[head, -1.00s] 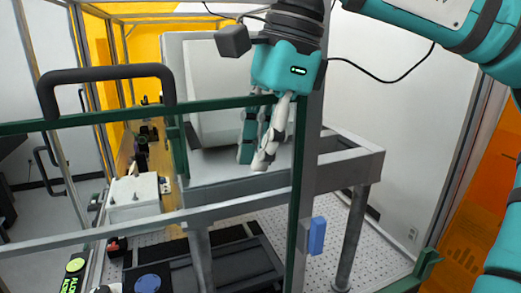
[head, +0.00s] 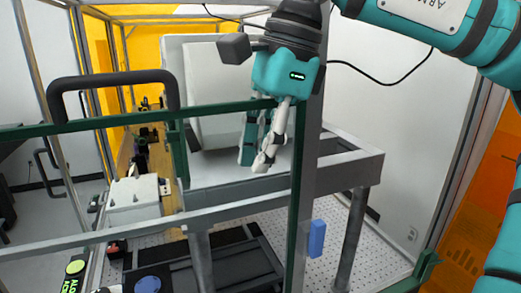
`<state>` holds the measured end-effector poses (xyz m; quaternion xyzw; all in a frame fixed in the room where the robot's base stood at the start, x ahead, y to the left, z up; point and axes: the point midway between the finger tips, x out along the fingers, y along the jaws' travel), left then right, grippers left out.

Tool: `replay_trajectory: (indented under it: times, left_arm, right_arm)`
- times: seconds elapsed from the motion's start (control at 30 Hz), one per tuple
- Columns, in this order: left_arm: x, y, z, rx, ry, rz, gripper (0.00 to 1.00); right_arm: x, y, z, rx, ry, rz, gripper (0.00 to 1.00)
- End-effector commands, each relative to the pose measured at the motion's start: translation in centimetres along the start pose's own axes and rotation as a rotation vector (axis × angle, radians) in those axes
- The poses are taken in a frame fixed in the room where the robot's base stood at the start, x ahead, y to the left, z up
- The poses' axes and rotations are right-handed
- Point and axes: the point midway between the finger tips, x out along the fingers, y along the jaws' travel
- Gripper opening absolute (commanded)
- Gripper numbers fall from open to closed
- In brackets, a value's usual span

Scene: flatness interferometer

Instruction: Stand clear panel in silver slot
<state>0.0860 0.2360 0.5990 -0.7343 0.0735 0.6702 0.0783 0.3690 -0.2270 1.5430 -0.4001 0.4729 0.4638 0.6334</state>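The clear panel (head: 225,150) is see-through with green edges and a black handle (head: 110,78) at its top. It stands upright across the left and middle of the head view. My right gripper (head: 256,155) is at the panel's upper right, its fingers pointing down on the top edge, one finger seen through the panel. It appears shut on the panel. The grey metal rail (head: 100,235) crosses in front low down and may bear the silver slot; I cannot make out the slot or whether the panel's lower edge touches it.
A grey post (head: 314,150) stands just right of the panel's right edge. A grey table frame (head: 350,165) with legs stands behind. A white box (head: 135,200) is at left, a blue block (head: 317,238) at lower right. A perforated floor plate (head: 380,265) lies below.

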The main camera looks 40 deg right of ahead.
Motion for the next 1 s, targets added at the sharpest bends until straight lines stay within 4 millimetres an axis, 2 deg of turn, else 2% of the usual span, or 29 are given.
replay_trajectory:
  times: [1.0]
  left_arm:
    - [-0.6,0.0,-0.1,0.0,0.0,0.0,0.63]
  right_arm:
    - [0.4,-1.8,0.1,0.0,-0.008,-0.004,0.0]
